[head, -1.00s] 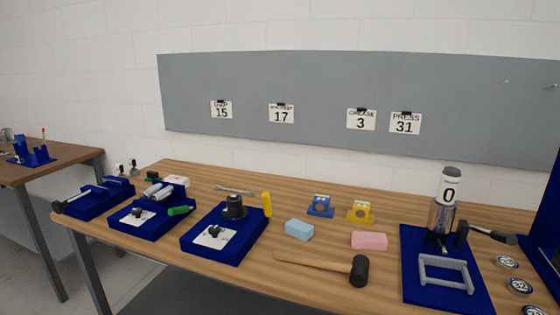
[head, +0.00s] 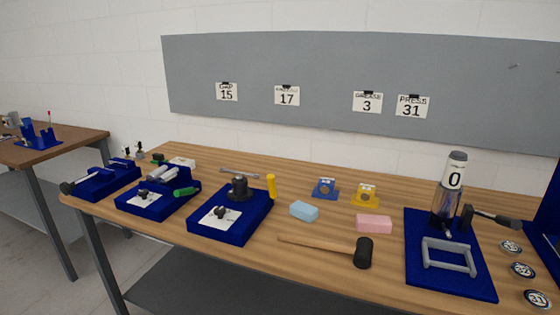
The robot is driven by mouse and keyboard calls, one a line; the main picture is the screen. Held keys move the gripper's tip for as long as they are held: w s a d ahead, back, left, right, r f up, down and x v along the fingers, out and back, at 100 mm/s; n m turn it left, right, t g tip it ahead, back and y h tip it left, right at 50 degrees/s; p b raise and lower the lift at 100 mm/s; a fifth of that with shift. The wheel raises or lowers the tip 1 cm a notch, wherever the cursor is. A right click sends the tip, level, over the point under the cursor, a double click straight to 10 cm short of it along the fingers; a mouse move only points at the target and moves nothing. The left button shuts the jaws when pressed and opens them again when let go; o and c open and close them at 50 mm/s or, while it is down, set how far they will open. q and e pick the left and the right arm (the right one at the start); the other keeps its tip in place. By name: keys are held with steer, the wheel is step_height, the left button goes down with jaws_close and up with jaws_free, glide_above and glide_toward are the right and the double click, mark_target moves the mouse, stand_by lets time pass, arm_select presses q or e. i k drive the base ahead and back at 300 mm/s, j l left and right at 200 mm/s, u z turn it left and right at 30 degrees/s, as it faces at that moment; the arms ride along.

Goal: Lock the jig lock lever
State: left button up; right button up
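Several blue fixtures stand on the wooden workbench; I cannot tell for sure which lever is the jig lock lever. The middle blue base (head: 255,226) carries a dark round clamp (head: 239,186), a white plate with a dark knob (head: 220,213) and an upright yellow handle (head: 271,186). The blue base left of it (head: 150,207) has a green handle (head: 186,191) lying low at its right side. The far-left blue fixture (head: 105,183) has a bar with a dark end (head: 68,187). Neither of my grippers is in view.
The right blue base (head: 425,275) carries a cylinder press with a dark-ended lever (head: 495,216) and a grey frame (head: 448,257). A mallet (head: 364,252), a blue block (head: 304,210) and a pink block (head: 374,223) lie mid-bench. A second table (head: 60,150) stands left.

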mark_target(271, 178)
steer(key=i+l, duration=0.75)
